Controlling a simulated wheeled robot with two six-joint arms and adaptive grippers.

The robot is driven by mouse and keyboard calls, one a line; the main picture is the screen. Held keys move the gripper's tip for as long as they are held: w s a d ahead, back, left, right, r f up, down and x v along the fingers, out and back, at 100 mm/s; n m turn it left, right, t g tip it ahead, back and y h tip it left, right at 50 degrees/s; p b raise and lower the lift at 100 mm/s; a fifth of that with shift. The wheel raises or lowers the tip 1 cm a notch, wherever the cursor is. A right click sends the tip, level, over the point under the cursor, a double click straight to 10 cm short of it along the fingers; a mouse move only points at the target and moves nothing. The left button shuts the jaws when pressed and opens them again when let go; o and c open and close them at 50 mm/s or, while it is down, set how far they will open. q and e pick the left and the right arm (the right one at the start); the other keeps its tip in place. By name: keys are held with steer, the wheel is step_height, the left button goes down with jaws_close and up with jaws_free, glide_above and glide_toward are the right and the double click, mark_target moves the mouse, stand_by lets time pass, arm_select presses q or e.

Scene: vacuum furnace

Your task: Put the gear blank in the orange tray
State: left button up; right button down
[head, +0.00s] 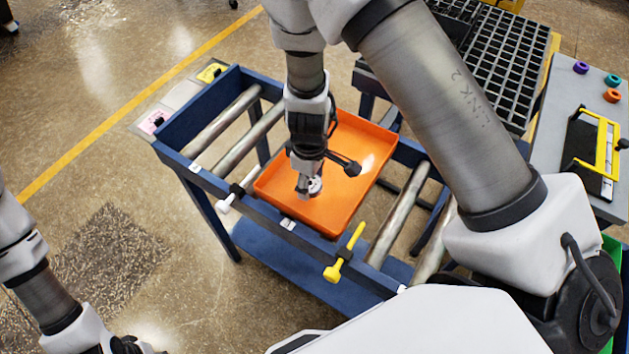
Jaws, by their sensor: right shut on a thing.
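The orange tray (330,221) rests on the rollers of a blue-framed stand in the middle of the view. My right gripper (309,187) points down inside the tray's outline, near its front left side. It is shut on the gear blank (316,184), a small silvery round part mostly hidden by the fingers. I cannot tell whether the gear blank touches the tray floor. My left gripper (132,346) shows only in part at the bottom edge, far from the tray, and its fingers are not clear.
The blue roller stand (225,180) has bare rollers on both sides of the tray. A yellow-handled lever (344,255) and a white-handled one (233,195) stick out at its front. A black grid rack (505,65) and a grey table (560,135) stand to the right.

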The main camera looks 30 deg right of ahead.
mark_target(311, 189)
steer(key=f, duration=0.3)
steer(key=f+b, duration=0.1)
steer(key=shift+w+d+f, duration=0.1)
steer(key=shift+w+f, duration=0.25)
steer(key=shift+w, duration=0.05)
steer(key=shift+d+f, duration=0.1)
steer(key=shift+d, duration=0.1)
arm_select(q)
steer(key=shift+w+d+f, duration=0.15)
steer(key=shift+d+f, duration=0.15)
steer(key=shift+f, duration=0.2)
arm_select(e)
steer(key=shift+s, duration=0.1)
steer(key=shift+a+f, duration=0.1)
steer(key=shift+a, duration=0.1)
steer(key=shift+c, duration=1.4)
jaws_free()
steer(key=shift+d, duration=0.1)
arm_select(q)
steer(key=shift+f, duration=0.2)
steer(key=shift+r, duration=0.1)
arm_select(e)
steer(key=shift+r, duration=0.2)
